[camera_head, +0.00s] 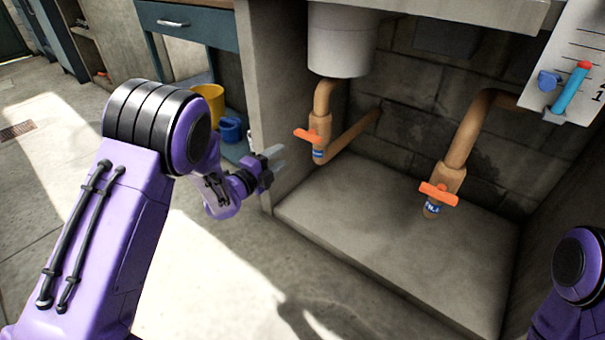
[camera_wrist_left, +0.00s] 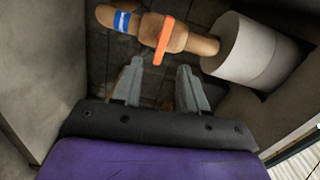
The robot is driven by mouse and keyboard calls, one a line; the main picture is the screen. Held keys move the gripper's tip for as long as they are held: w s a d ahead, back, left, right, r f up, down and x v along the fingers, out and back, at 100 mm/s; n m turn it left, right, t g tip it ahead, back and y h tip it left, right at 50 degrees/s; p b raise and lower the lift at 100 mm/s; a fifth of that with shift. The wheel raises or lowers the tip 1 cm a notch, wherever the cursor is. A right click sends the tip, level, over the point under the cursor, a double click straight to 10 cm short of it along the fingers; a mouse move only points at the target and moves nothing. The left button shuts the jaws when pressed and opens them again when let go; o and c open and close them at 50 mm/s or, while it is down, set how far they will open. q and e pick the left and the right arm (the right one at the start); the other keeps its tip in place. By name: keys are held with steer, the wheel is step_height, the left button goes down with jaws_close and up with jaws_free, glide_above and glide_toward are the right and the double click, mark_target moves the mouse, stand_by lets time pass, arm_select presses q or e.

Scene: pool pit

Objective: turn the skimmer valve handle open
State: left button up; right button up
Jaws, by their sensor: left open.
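An orange valve handle (camera_head: 307,135) sits crosswise on the brown pipe (camera_head: 327,95) below a white cylinder (camera_head: 340,45). A blue label is beside the handle. A second orange valve handle (camera_head: 438,193) sits crosswise on another pipe to the right. No readable label tells which one is the skimmer valve. My left gripper (camera_head: 276,160) is open and empty, left of and apart from the nearer handle. In the left wrist view an orange handle (camera_wrist_left: 165,40) lies just beyond the open fingers (camera_wrist_left: 159,72), with the white cylinder at right. My right gripper is out of view.
A concrete side wall (camera_head: 270,85) stands close behind my left gripper. The pit floor (camera_head: 390,240) is bare. A panel (camera_head: 570,60) with blue and red parts hangs at upper right. A yellow bucket (camera_head: 209,98) and a blue cup (camera_head: 230,130) stand outside at left.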

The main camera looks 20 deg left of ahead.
mark_target(305, 138)
arm_select(q)
steer(key=shift+m+h, duration=0.4)
steer(key=shift+m, duration=0.4)
steer(key=b+x, duration=0.3)
steer(key=x, duration=0.8)
steer(key=shift+w+r+b, duration=0.1)
steer(key=shift+w+b, duration=0.1)
steer(key=shift+b, duration=0.2)
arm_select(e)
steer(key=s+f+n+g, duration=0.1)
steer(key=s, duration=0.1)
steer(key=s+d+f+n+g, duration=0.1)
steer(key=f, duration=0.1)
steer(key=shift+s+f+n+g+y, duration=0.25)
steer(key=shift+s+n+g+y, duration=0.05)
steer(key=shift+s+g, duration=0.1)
arm_select(q)
jaws_close()
